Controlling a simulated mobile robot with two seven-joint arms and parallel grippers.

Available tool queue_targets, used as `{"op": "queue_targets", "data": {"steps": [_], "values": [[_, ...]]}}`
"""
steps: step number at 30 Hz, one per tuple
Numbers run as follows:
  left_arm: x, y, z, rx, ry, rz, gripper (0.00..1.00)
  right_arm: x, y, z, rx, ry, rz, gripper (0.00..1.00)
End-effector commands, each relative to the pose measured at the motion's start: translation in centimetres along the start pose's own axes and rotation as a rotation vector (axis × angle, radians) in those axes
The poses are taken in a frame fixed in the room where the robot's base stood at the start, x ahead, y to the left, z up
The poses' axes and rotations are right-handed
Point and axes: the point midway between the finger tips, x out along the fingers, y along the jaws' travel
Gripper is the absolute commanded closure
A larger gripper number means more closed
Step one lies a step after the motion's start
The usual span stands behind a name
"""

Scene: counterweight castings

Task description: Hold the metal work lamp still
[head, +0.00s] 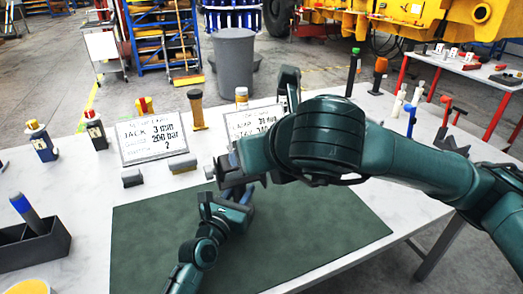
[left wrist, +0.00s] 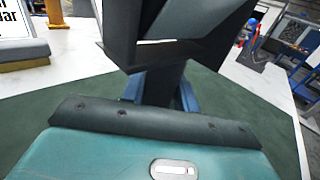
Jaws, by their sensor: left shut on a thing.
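My left gripper (head: 240,192) reaches up from the bottom over the green mat (head: 300,250). It is shut on the dark metal work lamp. In the left wrist view the lamp shows as a narrow dark post (left wrist: 165,85) between the blue finger parts, with a dark angular piece above it. In the head view the lamp is mostly hidden by my arms and hands. My right gripper (head: 238,172) comes in from the right, close above the left one. Its fingers blend with the dark parts there, so I cannot tell whether it is open or touches the lamp.
Two white signs (head: 155,138) stand behind the mat, with small grey blocks (head: 132,178) before the left one. Several coloured-top tools stand along the table's far side. A dark holder (head: 36,243) with a blue-tipped marker is at left. The mat's front is clear.

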Motion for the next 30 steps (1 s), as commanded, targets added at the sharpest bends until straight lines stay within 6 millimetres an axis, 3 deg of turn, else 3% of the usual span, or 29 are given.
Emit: {"op": "queue_targets", "data": {"steps": [6,7,15,24,30], "values": [[0.0,0.0,-0.1,0.0,0.002,-0.001,1.0,0.0,0.0,0.0,0.001,0.0,0.0,0.33],[0.0,0.0,-0.1,0.0,0.002,-0.001,0.68,0.0,0.0,0.0,0.001,0.0,0.0,0.33],[0.0,0.0,-0.1,0.0,0.001,0.0,0.46,0.1,0.0,0.0,0.001,0.0,0.0,0.33],[-0.3,0.0,-0.1,0.0,0.001,0.0,0.45,0.1,0.0,0.0,0.001,0.0,0.0,0.33],[-2.9,0.0,-0.1,-0.003,0.002,0.001,0.45,0.1,0.0,0.0,0.001,0.0,0.0,0.33]]}}
